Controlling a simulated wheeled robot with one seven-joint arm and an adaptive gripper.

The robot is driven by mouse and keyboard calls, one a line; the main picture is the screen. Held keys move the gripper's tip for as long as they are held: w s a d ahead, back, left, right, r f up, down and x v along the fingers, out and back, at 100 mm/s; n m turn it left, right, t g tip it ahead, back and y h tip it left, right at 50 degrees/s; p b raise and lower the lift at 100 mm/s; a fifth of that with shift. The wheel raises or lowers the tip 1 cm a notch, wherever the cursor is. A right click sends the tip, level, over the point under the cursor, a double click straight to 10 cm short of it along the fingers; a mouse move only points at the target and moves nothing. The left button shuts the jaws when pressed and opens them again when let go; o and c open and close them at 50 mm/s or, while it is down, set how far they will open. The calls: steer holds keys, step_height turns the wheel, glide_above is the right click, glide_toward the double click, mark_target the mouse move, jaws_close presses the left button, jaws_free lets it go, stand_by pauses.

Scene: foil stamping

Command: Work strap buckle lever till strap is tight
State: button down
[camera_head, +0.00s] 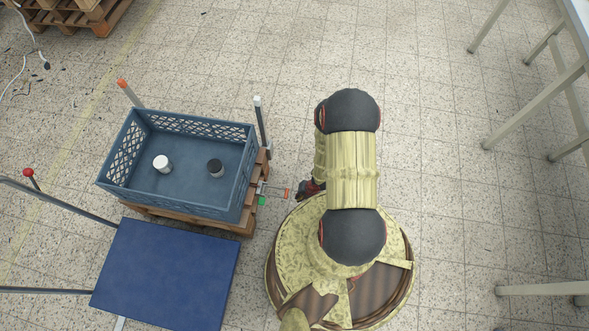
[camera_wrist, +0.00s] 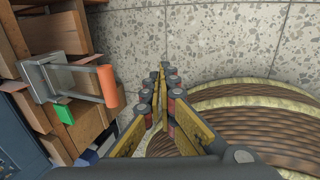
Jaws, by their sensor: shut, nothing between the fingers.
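The strap buckle is a grey metal block (camera_wrist: 50,75) on the side of the wooden pallet, seen at the left of the wrist view. Its lever ends in an orange grip (camera_wrist: 108,86), and a green tab (camera_wrist: 65,113) hangs below it. In the head view the orange grip (camera_head: 286,193) sticks out to the right of the pallet, with the green tab (camera_head: 262,201) beside it. My gripper (camera_wrist: 163,72) is shut and empty, a short way right of the orange grip and apart from it. In the head view my arm mostly hides it. The strap itself cannot be made out clearly.
A blue platform cart (camera_head: 165,275) is in front. The floor to the right is clear up to a table (camera_head: 575,75).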

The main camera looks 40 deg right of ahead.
steer(key=s+d+r+p, duration=0.1)
steer(key=r, duration=0.1)
steer(key=s+d+r, duration=0.1)
steer(key=s+d, duration=0.1)
steer(key=shift+s+r+p, duration=0.3)
steer(key=shift+r+p, duration=0.05)
steer(key=shift+p, duration=0.05)
stand_by(0.7)
